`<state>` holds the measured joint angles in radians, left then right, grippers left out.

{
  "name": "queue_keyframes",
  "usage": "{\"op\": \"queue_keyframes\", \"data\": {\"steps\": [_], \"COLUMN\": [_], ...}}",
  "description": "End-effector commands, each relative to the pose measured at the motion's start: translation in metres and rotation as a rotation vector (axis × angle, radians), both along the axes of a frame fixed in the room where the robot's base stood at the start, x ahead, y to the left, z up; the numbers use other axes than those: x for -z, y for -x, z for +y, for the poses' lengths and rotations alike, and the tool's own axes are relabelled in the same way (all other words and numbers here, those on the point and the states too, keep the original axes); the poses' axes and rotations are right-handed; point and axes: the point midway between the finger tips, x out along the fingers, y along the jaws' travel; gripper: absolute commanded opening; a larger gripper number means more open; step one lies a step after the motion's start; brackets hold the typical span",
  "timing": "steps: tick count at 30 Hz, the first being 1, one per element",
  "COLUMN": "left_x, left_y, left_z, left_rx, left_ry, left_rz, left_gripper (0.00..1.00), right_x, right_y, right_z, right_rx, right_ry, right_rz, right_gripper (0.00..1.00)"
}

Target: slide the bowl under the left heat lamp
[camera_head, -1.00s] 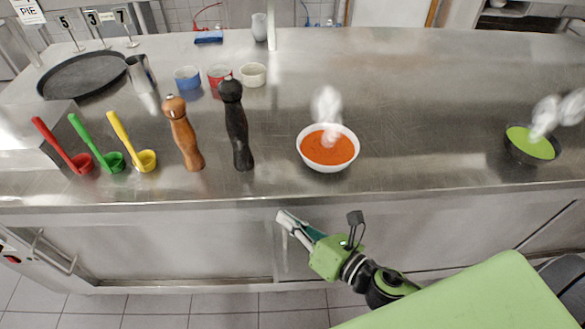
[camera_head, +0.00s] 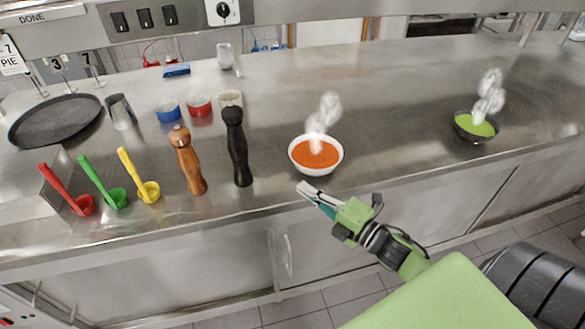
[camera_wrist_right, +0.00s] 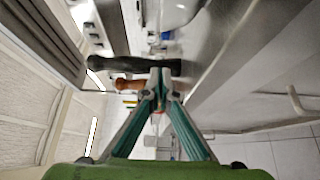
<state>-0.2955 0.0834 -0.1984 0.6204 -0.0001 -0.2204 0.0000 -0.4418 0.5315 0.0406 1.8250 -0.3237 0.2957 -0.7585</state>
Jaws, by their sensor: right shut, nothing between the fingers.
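A white bowl (camera_head: 296,158) of orange soup stands upright on the steel counter, steam rising from it. A black bowl (camera_head: 461,131) of green soup, also steaming, stands farther right. My right gripper (camera_head: 305,188) is shut and empty at the counter's front edge, just in front of the white bowl and apart from it in the picture. In the right wrist view its fingertips (camera_wrist_right: 160,76) meet, and a white rounded shape, likely the bowl, shows at the top (camera_wrist_right: 172,12). My left gripper is out of view. No heat lamp can be made out.
A black pepper mill (camera_head: 238,150) and a brown mill (camera_head: 188,163) stand left of the white bowl. Several colored ladles, small cups (camera_head: 199,106) and a dark round tray (camera_head: 55,122) are farther left. The counter between the two bowls is clear. A switch panel (camera_head: 145,18) hangs above.

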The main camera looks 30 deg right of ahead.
Motion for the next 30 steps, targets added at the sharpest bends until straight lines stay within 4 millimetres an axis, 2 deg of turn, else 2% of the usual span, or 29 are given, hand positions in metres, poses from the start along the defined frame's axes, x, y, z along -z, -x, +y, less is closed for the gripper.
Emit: {"op": "queue_keyframes", "data": {"steps": [2, 6, 15, 18, 22, 30], "left_x": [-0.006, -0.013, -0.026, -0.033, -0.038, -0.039], "left_y": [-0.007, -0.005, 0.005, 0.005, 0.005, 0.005], "left_z": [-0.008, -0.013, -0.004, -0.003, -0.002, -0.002], "left_rx": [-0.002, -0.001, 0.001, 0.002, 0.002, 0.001], "left_ry": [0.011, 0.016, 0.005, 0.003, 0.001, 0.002], "left_rz": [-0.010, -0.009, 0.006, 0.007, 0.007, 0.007], "left_gripper": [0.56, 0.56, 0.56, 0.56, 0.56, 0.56], "right_x": [-0.004, -0.004, -0.003, -0.002, -0.001, 0.000], "right_y": [-0.012, -0.035, -0.085, -0.083, -0.082, -0.082], "right_z": [0.004, 0.012, 0.028, 0.010, -0.004, -0.013], "right_rx": [0.000, 0.000, 0.000, 0.001, 0.000, 0.000], "right_ry": [0.001, 0.001, 0.003, 0.009, 0.006, 0.004], "right_rz": [-0.003, -0.003, -0.002, 0.004, 0.003, 0.001], "right_gripper": [0.00, 0.00, 0.00, 0.00, 0.00, 0.00]}}
